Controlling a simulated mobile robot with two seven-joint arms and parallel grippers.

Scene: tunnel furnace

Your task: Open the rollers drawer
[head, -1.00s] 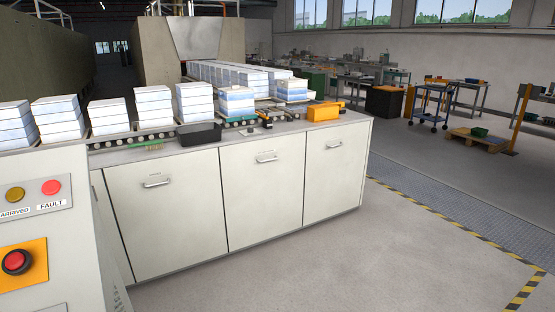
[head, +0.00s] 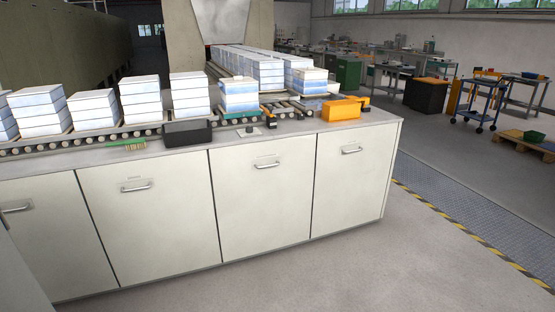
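A long pale cabinet bench carries a row of front panels with metal bar handles. The panels in the head view are a far-left one, partly cut off, with its handle (head: 15,209), a left-middle panel (head: 150,230), a right-middle panel (head: 262,205) and a right-end panel (head: 352,185). All of them look closed and flush. Small labels sit above the handles but are too small to read, so I cannot tell which is the rollers drawer. Neither of my grippers shows in the view.
On the bench top stand stacks of white-blue blocks (head: 140,100) on a roller conveyor (head: 85,141), a black bin (head: 188,133), a green brush (head: 127,146) and an orange box (head: 340,110). The floor (head: 330,275) before the cabinet is clear. A blue cart (head: 480,103) stands far right.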

